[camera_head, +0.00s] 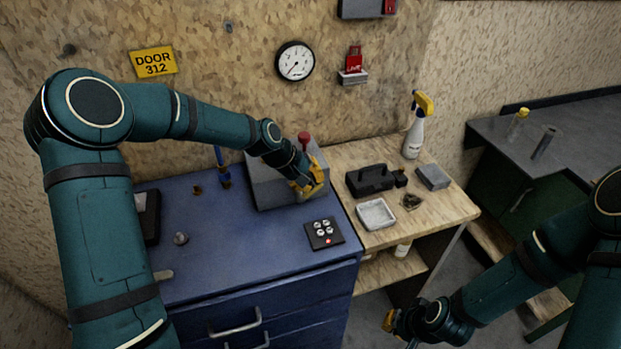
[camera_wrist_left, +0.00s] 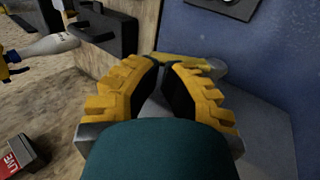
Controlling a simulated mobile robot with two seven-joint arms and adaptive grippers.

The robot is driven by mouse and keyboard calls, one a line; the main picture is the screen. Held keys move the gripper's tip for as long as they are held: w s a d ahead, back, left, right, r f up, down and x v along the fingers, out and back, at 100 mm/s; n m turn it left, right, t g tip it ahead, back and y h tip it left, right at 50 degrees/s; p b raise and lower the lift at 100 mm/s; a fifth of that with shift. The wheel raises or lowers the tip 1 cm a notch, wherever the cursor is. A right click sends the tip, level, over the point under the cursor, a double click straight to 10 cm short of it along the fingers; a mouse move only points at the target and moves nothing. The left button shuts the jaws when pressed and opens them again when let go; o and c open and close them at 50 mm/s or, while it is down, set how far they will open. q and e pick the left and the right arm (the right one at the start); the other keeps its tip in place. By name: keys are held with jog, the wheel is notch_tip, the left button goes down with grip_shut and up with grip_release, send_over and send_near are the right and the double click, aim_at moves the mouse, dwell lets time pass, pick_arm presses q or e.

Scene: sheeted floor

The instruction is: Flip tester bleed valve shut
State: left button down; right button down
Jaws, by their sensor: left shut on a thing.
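The tester appears as a grey box (camera_head: 265,185) on the blue cabinet, with a red knob (camera_head: 304,137) on top. My left gripper (camera_head: 309,188) is at the box's right side. In the left wrist view its yellow-backed fingers (camera_wrist_left: 166,66) are closed on a yellow lever (camera_wrist_left: 193,60), which I take to be the bleed valve handle. The fingers hide part of the lever, and a rounded grey part shows by its right end. My right gripper (camera_head: 390,320) is low at the front right, away from the tester; its fingers are too small and dark to read.
The wooden bench (camera_head: 345,155) on the right holds a spray bottle (camera_head: 414,130), a black tool (camera_head: 370,180) and a metal tray (camera_head: 376,214). A gauge (camera_head: 295,61) hangs on the wall.

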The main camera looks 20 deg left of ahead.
pick_arm(q)
jog(key=shift+w+d+f+g+y+p, duration=0.15)
jog(key=shift+d+g+y+p, duration=0.15)
jog(key=shift+g+y+p, duration=0.15)
dwell(0.4)
jog(key=f+g+y+p, duration=0.1)
jog(key=y, duration=0.1)
jog(key=w+d+f+g+y+p, duration=0.1)
jog(key=shift+d+y+p, duration=0.25)
jog(key=shift+y+p, duration=0.1)
jog(key=shift+p, duration=0.05)
jog(key=shift+f+g, duration=0.25)
jog(key=shift+f, duration=0.1)
jog(key=shift+w, duration=0.1)
dwell(0.5)
